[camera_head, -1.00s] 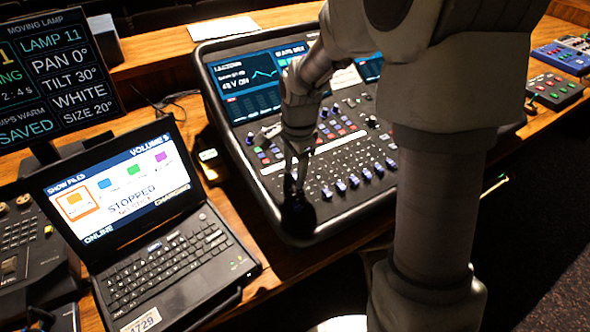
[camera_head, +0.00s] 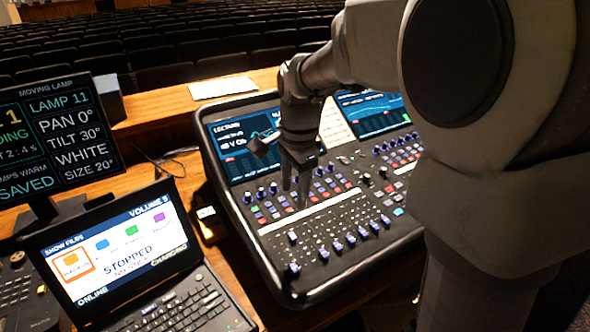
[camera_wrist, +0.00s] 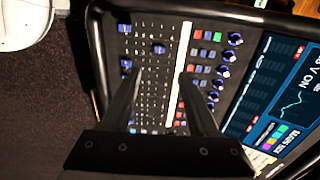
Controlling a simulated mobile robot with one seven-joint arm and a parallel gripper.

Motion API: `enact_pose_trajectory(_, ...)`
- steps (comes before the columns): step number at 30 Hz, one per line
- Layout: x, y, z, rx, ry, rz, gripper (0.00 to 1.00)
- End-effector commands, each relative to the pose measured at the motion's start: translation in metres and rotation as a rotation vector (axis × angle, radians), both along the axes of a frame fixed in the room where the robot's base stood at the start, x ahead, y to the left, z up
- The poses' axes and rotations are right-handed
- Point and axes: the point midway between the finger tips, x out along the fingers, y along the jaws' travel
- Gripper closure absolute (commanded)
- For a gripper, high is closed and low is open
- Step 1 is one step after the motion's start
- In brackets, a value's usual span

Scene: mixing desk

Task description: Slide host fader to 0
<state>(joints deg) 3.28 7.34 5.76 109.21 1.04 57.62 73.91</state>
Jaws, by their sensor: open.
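The mixing desk (camera_head: 352,272) fills the middle of the head view, its front edge toward me. Blue fader caps stand along its front; one at the far left (camera_head: 295,268) sits nearer the front edge than another cap (camera_head: 293,237). The labels are too small to read, so I cannot tell which is the host fader. My gripper (camera_head: 296,200) is open and empty over the left part of the desk, near the white strip. In the wrist view its fingers (camera_wrist: 160,74) point across the fader panel, apart from each other. Blue caps (camera_wrist: 159,47) show beyond the tips.
A laptop (camera_head: 120,250) stands left of the desk, with a lamp screen (camera_head: 58,130) behind it. The desk's screens (camera_head: 240,145) rise at its back. A white paper (camera_head: 221,87) lies on the ledge behind. My arm covers the right side.

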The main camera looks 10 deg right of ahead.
Motion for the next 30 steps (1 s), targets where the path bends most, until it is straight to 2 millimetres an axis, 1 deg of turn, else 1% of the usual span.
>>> enact_pose_trajectory(1, -0.001, 0.0, 0.011, 0.0, -0.002, 0.001, 0.4)
enact_pose_trajectory(3, -0.002, 0.0, 0.022, 0.0, -0.002, 0.001, 0.4)
enact_pose_trajectory(7, -0.003, -0.001, 0.034, 0.0, 0.0, 0.001, 0.4)
enact_pose_trajectory(10, -0.004, -0.001, 0.039, 0.0, 0.0, 0.001, 0.4)
enact_pose_trajectory(19, -0.004, -0.001, 0.039, 0.0, 0.001, 0.001, 0.4)
enact_pose_trajectory(22, -0.008, -0.002, 0.043, -0.004, -0.008, 0.019, 0.4)
enact_pose_trajectory(26, -0.026, -0.004, 0.056, -0.024, -0.046, 0.123, 0.4)
enact_pose_trajectory(29, -0.049, -0.006, 0.07, -0.057, -0.096, 0.262, 0.4)
enact_pose_trajectory(30, -0.06, -0.008, 0.075, -0.073, -0.116, 0.327, 0.4)
